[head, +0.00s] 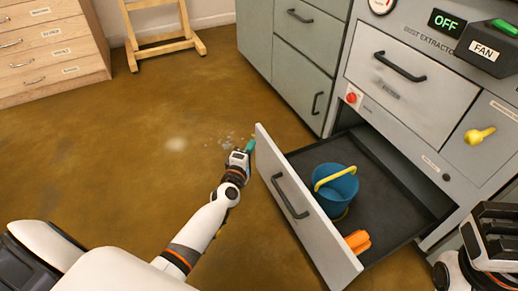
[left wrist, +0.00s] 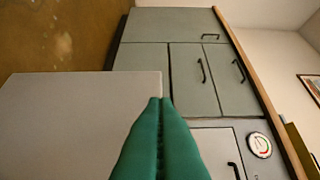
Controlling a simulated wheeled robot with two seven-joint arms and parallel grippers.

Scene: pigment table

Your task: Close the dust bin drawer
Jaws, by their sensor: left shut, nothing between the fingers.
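The dust bin drawer (head: 290,196) is pulled out at the bottom of the grey dust extractor cabinet (head: 415,85). Its pale front panel with a dark bar handle faces the lower left. Inside lie a blue bucket (head: 338,190) with a yellow handle and an orange object (head: 358,241). My left gripper (head: 250,146) is at the far left end of the front panel, its green fingers shut and empty. In the left wrist view the fingertips (left wrist: 161,100) overlap the edge of a pale panel (left wrist: 70,115); contact cannot be told. My right gripper (head: 492,232) is partly in view at the lower right.
Grey cupboards (head: 295,50) stand behind the drawer. A wooden drawer chest (head: 50,50) and a wooden easel-like stand (head: 160,35) are at the back left. Small pale bits (head: 232,138) lie on the brown floor near my left gripper. The floor left of the drawer is mostly clear.

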